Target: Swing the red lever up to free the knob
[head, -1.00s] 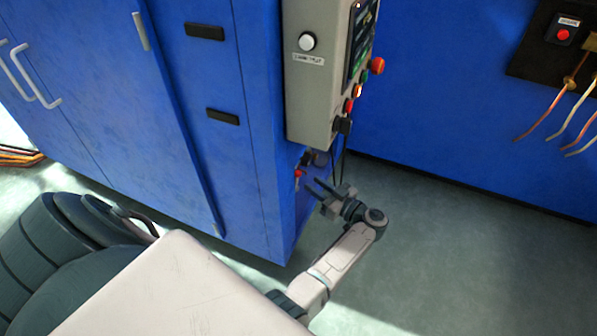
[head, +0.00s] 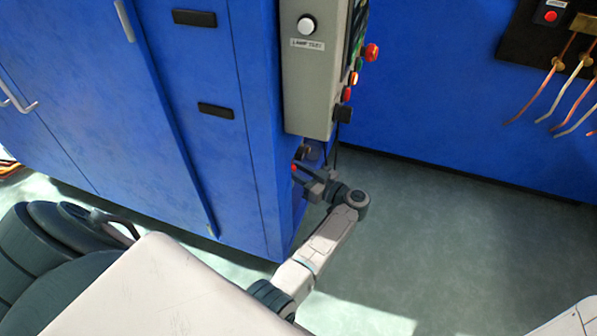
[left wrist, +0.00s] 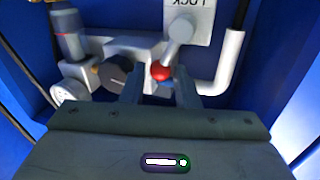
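The lever is a pale grey arm with a red ball end (left wrist: 161,72). In the left wrist view it slants from a pivot below a white plate marked LOCK (left wrist: 190,12), whose lettering is upside down. The ball also shows as a red spot on the cabinet's side in the head view (head: 294,167). A dark round knob (left wrist: 114,75) sits beside it on the grey pipework. My left gripper (left wrist: 160,84) is open, with its two fingers on either side of the red ball; contact cannot be told. My right gripper is not in view.
A grey control box (head: 309,90) with buttons hangs above my left gripper on the blue cabinet (head: 75,80). A gauge (left wrist: 70,92) and pipes surround the knob. The floor (head: 440,230) to the right is clear.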

